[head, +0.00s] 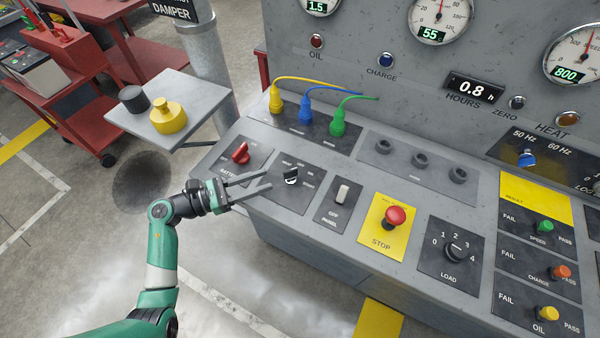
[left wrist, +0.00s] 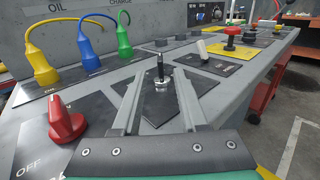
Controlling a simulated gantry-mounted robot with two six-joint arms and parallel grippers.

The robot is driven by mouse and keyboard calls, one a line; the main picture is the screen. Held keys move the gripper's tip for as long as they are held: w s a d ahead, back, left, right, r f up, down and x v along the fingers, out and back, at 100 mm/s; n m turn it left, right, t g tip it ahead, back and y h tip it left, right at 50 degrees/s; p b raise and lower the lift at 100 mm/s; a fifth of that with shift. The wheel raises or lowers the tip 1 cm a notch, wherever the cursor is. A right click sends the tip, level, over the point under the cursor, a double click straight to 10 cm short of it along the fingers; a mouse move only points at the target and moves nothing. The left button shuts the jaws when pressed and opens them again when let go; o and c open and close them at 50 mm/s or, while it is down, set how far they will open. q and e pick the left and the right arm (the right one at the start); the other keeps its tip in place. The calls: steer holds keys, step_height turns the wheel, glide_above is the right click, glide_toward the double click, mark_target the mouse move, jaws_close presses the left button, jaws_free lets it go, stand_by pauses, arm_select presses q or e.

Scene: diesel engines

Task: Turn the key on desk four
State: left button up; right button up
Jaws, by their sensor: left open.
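The key (head: 291,178) is a small dark key in a silver lock on a dark plate of the grey desk (head: 375,250). It shows upright in the left wrist view (left wrist: 160,72), in line with the gap between my fingers. My left gripper (head: 270,181) is open, with its two fingers reaching toward the key from the left. In the left wrist view the fingers (left wrist: 158,95) lie to either side of the key's lock, and no contact is clear. My right gripper is in neither view.
A red battery knob (head: 240,153) stands left of the key. Yellow, blue and green plugs (head: 306,111) with cables stand behind. A white panel switch (head: 343,194) and red stop button (head: 395,216) are to the right. A side shelf (head: 185,86) holds a black and a yellow cap.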

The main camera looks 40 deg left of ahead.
mark_target(291, 175)
arm_select(q)
steer(key=b+x, duration=0.2)
steer(key=x, duration=0.9)
steer(key=shift+w+d+r, duration=0.15)
steer(key=shift+w, duration=0.15)
jaws_close()
